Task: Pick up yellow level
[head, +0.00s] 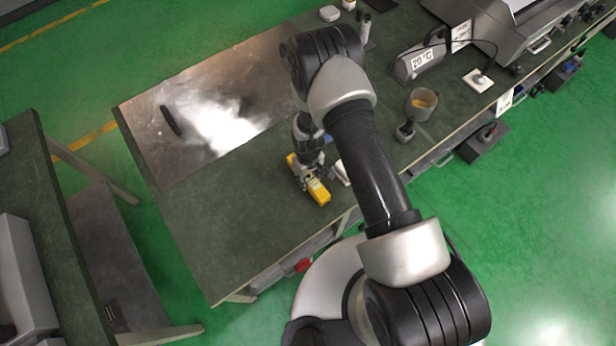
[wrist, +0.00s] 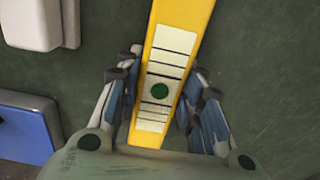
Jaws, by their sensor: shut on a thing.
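The yellow level (head: 319,192) is at the bench's front part in the head view, partly hidden under my gripper (head: 308,174). In the wrist view the yellow level (wrist: 182,28) runs up the picture between the two fingers of my gripper (wrist: 160,85). It has a pale striped label with a green dot. My gripper is shut on the level, with a finger at each long side. I cannot tell whether the level touches the bench top.
In the head view, a metal plate (head: 180,150) with a black handle lies behind. A cup (head: 420,103) and grey device (head: 415,62) stand right. The bench's front left is clear.

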